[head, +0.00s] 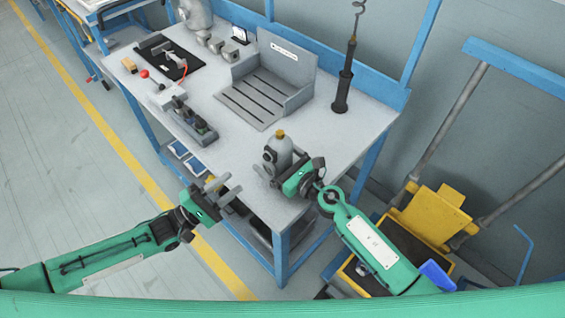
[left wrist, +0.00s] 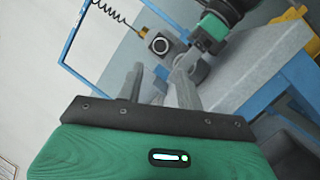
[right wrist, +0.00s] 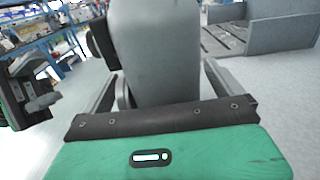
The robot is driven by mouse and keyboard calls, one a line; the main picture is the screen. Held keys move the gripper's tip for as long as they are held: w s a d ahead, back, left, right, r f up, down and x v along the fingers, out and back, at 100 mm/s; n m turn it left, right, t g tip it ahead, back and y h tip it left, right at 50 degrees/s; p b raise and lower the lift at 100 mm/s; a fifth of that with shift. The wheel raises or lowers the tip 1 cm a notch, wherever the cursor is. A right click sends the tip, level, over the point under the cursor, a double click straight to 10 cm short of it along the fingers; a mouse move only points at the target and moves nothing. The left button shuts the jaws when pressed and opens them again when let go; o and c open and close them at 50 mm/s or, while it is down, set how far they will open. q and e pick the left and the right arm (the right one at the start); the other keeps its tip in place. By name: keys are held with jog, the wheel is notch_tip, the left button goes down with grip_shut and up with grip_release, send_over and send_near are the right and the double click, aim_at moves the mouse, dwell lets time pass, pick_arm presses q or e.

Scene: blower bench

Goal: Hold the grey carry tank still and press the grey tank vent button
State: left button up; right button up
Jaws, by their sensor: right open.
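The grey carry tank (head: 279,151) stands upright near the front corner of the bench, with a brass-coloured cap on top and dark round fittings on its left side. In the right wrist view the tank (right wrist: 155,50) fills the space between my right fingers. My right gripper (head: 280,175) is open around the tank's lower part; contact is not clear. My left gripper (head: 231,185) is open and empty, left of the tank and apart from it. The left wrist view shows a round black fitting (left wrist: 160,44) beyond the left fingers. I cannot tell which fitting is the vent button.
A grey slotted stand (head: 255,98) is behind the tank. A dark post (head: 345,80) stands at the right rear. A grey block with fittings (head: 190,122) and a black mat (head: 165,52) lie on the left. A yellow cart (head: 432,215) is right of the bench.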

jog(key=c, duration=1.3)
pick_arm(q)
jog(key=shift+c, duration=0.8)
pick_arm(e)
jog(key=shift+c, duration=0.8)
pick_arm(q)
grip_shut()
